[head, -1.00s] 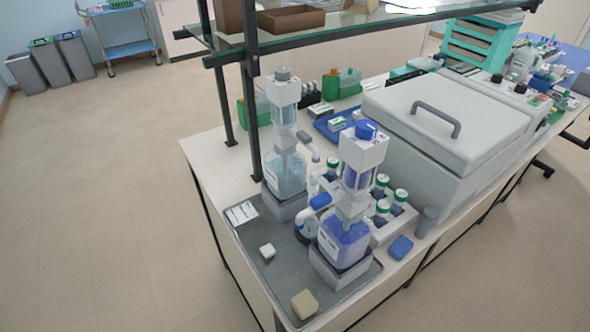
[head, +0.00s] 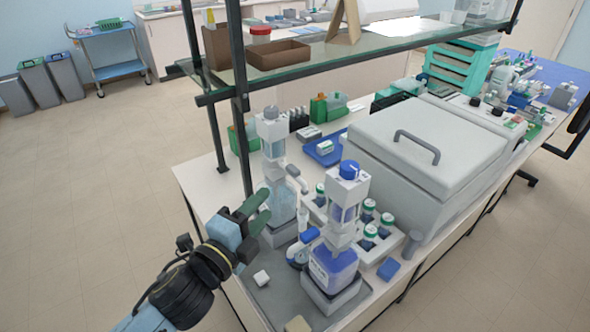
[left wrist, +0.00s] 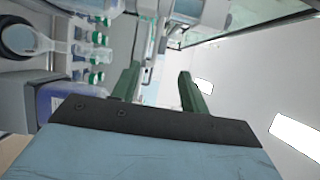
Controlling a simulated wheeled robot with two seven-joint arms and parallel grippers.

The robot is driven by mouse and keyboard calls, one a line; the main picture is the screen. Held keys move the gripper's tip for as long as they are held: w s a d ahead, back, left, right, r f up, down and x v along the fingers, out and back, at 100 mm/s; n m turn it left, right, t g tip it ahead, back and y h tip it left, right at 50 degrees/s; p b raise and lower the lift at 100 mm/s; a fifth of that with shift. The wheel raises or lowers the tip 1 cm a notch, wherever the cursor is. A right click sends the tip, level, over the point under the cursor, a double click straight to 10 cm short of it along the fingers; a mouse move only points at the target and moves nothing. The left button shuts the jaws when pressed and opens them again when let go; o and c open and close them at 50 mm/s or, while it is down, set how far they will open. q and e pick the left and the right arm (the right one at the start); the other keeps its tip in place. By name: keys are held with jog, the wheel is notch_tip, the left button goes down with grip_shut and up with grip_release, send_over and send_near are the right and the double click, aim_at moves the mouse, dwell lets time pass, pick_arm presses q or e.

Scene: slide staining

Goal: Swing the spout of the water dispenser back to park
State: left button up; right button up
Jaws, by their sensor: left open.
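The water dispenser, a bottle of pale clear liquid with a grey cap (head: 270,150), stands on a grey block at the tray's back left in the head view. Its grey spout (head: 297,180) sticks out to the right and bends down. My left gripper (head: 268,203), with dark green fingers, is open and empty. It overlaps the dispenser's lower bottle from the left; I cannot tell whether they touch. The open fingers also show in the left wrist view (left wrist: 160,88). My right gripper is out of view.
A dispenser with blue liquid (head: 332,262) stands just in front and right. A rack of green-capped bottles (head: 368,230) is behind it. A shelf post (head: 240,140) rises close behind the water dispenser. A white block (head: 261,278) lies on the grey tray.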

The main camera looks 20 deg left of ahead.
aim_at(295, 171)
pick_arm(q)
jog(key=p+x, duration=0.1)
jog(key=x, duration=1.2)
jog(key=shift+p, duration=0.4)
grip_shut()
